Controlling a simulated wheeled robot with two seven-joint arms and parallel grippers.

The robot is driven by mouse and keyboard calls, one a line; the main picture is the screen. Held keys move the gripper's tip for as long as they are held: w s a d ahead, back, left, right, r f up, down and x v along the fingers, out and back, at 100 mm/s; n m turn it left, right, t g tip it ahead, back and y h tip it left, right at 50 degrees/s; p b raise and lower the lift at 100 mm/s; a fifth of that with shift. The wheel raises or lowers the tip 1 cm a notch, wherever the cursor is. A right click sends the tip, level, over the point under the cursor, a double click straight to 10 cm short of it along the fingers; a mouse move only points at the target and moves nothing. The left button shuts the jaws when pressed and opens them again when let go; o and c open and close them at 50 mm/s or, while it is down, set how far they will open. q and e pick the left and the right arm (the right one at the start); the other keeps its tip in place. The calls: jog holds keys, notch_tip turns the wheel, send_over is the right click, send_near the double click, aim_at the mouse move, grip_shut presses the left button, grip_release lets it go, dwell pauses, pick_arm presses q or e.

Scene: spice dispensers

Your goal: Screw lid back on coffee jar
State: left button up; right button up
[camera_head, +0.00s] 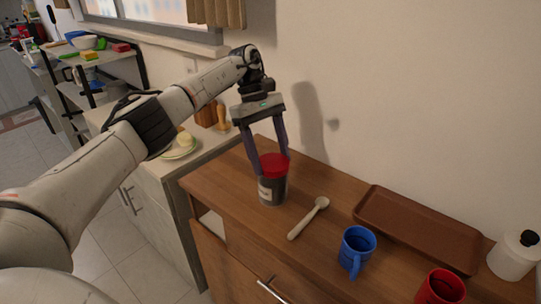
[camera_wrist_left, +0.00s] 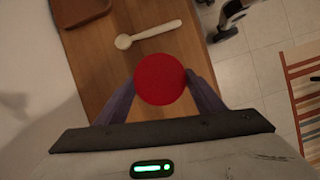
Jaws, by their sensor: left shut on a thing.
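The coffee jar (camera_head: 271,191) stands upright on the wooden cabinet top, dark with a pale label. The red lid (camera_head: 273,165) sits at the jar's mouth; whether it is fully seated I cannot tell. My left gripper (camera_head: 270,160) reaches down from above with its two fingers on either side of the lid, shut on it. In the left wrist view the round red lid (camera_wrist_left: 160,79) lies between the fingertips (camera_wrist_left: 160,82) and hides the jar below. My right gripper is not in view.
A wooden spoon (camera_head: 309,217) lies right of the jar. The wall stands close behind. A plate (camera_head: 180,149) is on the left counter.

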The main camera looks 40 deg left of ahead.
pick_arm(q)
jog(key=shift+w+m+g+b, duration=0.1)
jog(key=shift+m+g+b, duration=0.25)
jog(key=shift+m, duration=0.75)
jog(key=o, duration=0.9)
